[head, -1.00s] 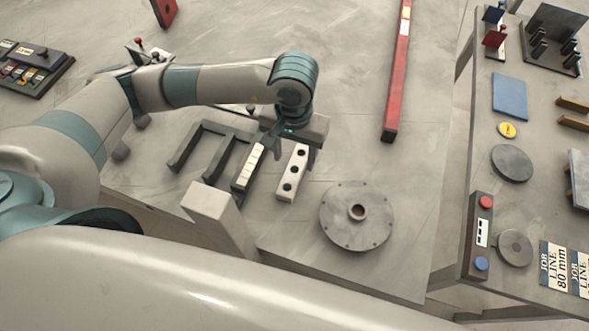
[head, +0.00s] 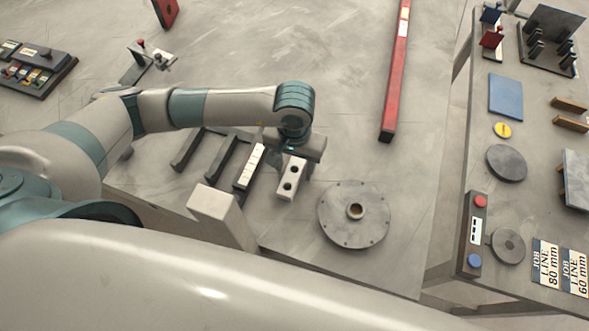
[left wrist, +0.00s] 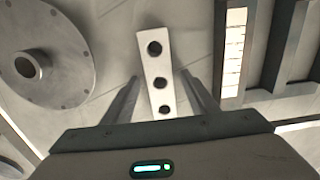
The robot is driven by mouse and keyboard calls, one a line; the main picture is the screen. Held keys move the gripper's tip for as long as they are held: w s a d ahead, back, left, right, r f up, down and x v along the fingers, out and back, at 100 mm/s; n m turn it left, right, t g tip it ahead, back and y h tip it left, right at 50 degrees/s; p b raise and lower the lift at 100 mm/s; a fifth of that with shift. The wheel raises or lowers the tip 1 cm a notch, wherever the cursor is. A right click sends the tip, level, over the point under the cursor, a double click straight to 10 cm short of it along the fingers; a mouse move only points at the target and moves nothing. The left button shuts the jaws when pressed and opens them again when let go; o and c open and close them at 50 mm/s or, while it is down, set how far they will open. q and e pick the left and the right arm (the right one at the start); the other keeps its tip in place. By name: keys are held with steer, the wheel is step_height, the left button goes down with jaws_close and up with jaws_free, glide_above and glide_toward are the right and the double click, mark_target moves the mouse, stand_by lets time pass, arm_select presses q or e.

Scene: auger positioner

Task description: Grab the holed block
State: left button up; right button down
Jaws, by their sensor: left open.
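The holed block (head: 289,187) is a pale bar with dark round holes lying on the table. In the head view its far end is hidden under my left gripper (head: 291,164). The left wrist view shows the block (left wrist: 158,68) with three holes in a row. There my open left gripper (left wrist: 160,78) has one finger on each side of the block, with gaps visible. Whether the fingertips reach down beside it or are still above it is hard to tell. My right gripper is not in view.
A pale segmented bar (head: 250,167) in a dark slotted rack lies just left of the block. A round grey flange (head: 353,234) sits to the right. A long red bar (head: 395,70) lies farther back. A side table (head: 508,220) holds several parts.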

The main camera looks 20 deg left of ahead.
mark_target(296, 159)
arm_select(q)
jaws_close()
steer(key=shift+r, duration=0.1)
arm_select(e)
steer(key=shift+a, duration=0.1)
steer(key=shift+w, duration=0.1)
